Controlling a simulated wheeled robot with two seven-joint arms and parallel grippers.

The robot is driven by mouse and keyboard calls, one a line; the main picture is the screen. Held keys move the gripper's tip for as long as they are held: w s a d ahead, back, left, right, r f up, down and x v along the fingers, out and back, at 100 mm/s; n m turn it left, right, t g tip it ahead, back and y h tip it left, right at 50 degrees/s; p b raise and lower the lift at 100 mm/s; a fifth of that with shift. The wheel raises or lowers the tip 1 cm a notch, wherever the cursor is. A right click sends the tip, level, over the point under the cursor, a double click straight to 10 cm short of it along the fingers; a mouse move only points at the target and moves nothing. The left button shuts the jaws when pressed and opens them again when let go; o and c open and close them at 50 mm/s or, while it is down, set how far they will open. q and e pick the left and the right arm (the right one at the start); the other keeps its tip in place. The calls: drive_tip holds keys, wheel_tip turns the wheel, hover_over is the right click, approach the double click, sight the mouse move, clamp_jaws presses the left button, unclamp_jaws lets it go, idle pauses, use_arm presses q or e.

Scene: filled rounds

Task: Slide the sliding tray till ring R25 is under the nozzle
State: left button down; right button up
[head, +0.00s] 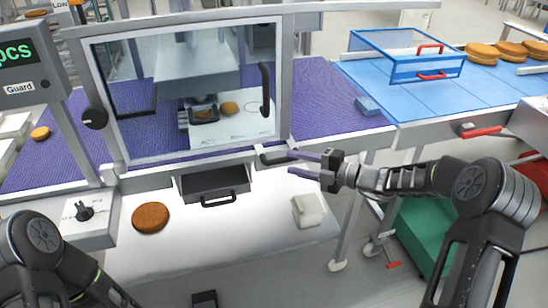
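The sliding tray appears to be the pale plate (245,127) behind the clear guard door (140,135). On it are a dark dish with something brown in it (204,112) and a brown round (229,108). A grey block (193,66), probably the nozzle's housing, hangs above them; its tip is not clear. Ring R25 cannot be made out, and no ring labels are legible.
A black door handle (265,90) is on the guard. Below are a dark drawer (214,181), a knob box (88,221), a loose brown round (151,217) and a white cloth-like item (308,210). A blue-framed cover (408,55) stands right. The front shelf's middle is clear.

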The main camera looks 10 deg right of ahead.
drive_tip(key=x, duration=0.7)
drive_tip(key=shift+w+a+p, duration=0.15)
drive_tip(key=shift+a+p, duration=0.15)
drive_tip(key=shift+p, duration=0.1)
drive_tip(key=shift+f, duration=0.15)
drive_tip(key=shift+c, duration=0.2)
drive_tip(key=c, duration=0.8)
drive_tip(key=shift+f, duration=0.15)
